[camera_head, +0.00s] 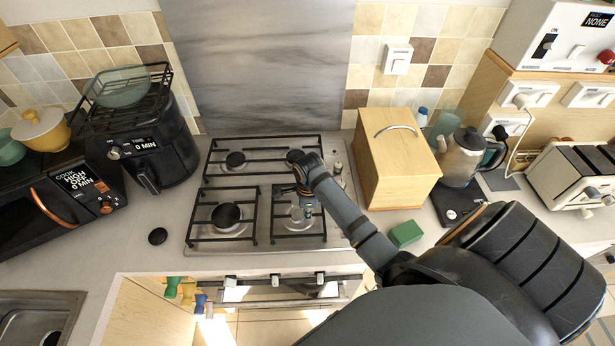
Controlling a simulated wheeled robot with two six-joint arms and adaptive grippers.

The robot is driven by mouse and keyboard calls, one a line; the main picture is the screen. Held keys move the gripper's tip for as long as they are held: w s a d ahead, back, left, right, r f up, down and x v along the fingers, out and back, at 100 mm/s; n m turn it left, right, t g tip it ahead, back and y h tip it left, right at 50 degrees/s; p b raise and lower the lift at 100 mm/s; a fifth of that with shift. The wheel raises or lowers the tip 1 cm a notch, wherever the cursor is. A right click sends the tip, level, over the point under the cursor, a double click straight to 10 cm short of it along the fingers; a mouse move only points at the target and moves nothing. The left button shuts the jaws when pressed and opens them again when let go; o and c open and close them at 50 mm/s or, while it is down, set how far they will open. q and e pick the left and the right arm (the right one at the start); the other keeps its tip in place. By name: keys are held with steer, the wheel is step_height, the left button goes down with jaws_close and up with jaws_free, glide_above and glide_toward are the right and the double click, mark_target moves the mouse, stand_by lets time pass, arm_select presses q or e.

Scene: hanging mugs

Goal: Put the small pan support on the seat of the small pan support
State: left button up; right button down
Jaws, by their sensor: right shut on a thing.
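The hob (255,246) has black pan supports on it. One small pan support (271,222) is at the front right, around a pale burner, and looks level at its seat. Another small pan support (190,222) lies at the front left around a black burner. A wide pan support (264,137) lies across the back. My right gripper (304,205) reaches in over the front right pan support, pointing down. It looks shut on that support, but the contact is small and partly hidden by the gripper. My left gripper is out of view.
A black rack (165,75) with a glass bowl sits on the air fryer (160,165). A black disc (157,236) lies on the counter left of the hob. A wooden bread box (392,165), green sponge (405,234) and kettle (462,160) stand to the right.

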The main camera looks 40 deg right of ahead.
steer(key=shift+f, duration=0.2)
steer(key=c, duration=1.1)
jaws_free()
step_height(320, 180, up, 8)
steer(key=shift+f, duration=0.25)
steer(key=shift+s+f, duration=0.1)
